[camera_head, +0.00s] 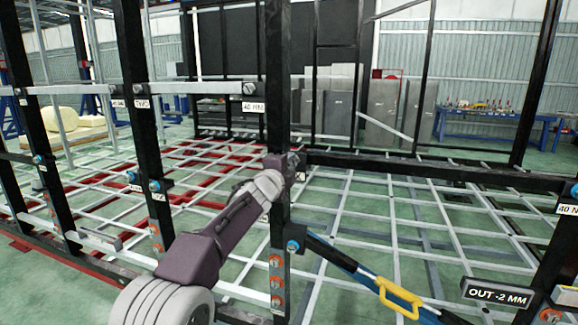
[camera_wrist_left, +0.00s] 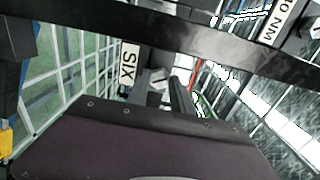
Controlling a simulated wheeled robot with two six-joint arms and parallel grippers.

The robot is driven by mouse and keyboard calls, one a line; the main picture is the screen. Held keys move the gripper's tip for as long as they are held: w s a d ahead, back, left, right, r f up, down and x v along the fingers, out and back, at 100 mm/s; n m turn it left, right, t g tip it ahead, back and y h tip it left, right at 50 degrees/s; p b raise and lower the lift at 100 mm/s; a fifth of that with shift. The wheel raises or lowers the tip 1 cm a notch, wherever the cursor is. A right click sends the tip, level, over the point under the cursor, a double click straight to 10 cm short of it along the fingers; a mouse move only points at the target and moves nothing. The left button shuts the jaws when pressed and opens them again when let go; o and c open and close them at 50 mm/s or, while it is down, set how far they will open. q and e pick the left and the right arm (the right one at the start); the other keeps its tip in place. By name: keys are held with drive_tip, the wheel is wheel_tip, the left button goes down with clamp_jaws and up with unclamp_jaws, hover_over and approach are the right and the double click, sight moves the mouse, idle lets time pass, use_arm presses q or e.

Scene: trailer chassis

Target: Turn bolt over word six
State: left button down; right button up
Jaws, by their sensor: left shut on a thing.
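My left arm reaches up from the bottom of the head view, and its gripper (camera_head: 289,165) is at the black middle post (camera_head: 276,110). In the left wrist view, a white label with the word SIX (camera_wrist_left: 129,66) stands just left of the dark gripper finger (camera_wrist_left: 182,98). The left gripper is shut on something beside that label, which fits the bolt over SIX. My right gripper is not in view.
A blue and black bar with a yellow handle (camera_head: 400,298) slants away at lower right, near an OUT -2 MM sign (camera_head: 497,293). Grey cross bars (camera_head: 440,215) fill the frame floor.

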use_arm(q)
drive_tip(key=shift+f, duration=0.45)
drive_tip(key=c, duration=1.4)
unclamp_jaws()
drive_tip(key=shift+o, duration=1.4)
drive_tip(key=shift+r, duration=0.15)
drive_tip(key=shift+s+d+r, duration=0.1)
drive_tip(key=shift+r, duration=0.05)
